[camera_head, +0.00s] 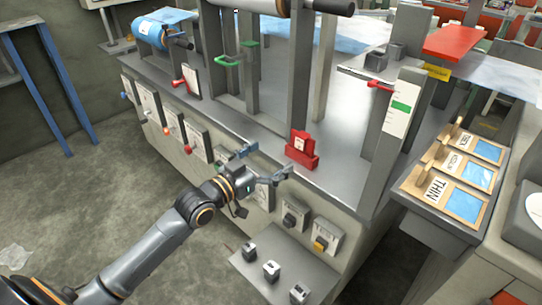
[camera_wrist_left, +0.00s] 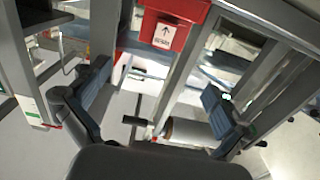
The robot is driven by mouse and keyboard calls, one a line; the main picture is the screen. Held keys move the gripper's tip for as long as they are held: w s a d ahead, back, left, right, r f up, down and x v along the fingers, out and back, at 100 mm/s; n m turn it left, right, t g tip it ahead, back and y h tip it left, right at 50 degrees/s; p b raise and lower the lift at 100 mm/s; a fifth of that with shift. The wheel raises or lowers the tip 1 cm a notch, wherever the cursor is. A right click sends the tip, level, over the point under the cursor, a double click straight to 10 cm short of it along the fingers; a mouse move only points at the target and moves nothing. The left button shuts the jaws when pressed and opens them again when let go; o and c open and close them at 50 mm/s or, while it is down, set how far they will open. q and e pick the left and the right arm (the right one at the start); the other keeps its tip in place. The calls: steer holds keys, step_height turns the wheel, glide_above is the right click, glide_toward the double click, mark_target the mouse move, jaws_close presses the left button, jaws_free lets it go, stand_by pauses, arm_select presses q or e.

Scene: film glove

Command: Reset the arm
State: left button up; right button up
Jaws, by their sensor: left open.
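My left arm comes in from the lower left in the head view. Its gripper (camera_head: 264,162) is open and empty, with its two fingers spread apart in front of the machine's near edge. The red block with a white label (camera_head: 301,150) sits on the machine's grey top, just right of and beyond the fingers. In the left wrist view the open fingers (camera_wrist_left: 155,95) stand wide apart with nothing between them touching either one. A red part with a white arrow label (camera_wrist_left: 170,28) shows at the top there. My right gripper is not in view.
The machine's front panel (camera_head: 300,200) carries several switches and knobs close to the gripper. A small shelf (camera_head: 284,272) with several switches juts out below. Upright grey posts stand behind. A sample tray (camera_head: 436,232) is at the right. Bare floor (camera_head: 70,190) lies left.

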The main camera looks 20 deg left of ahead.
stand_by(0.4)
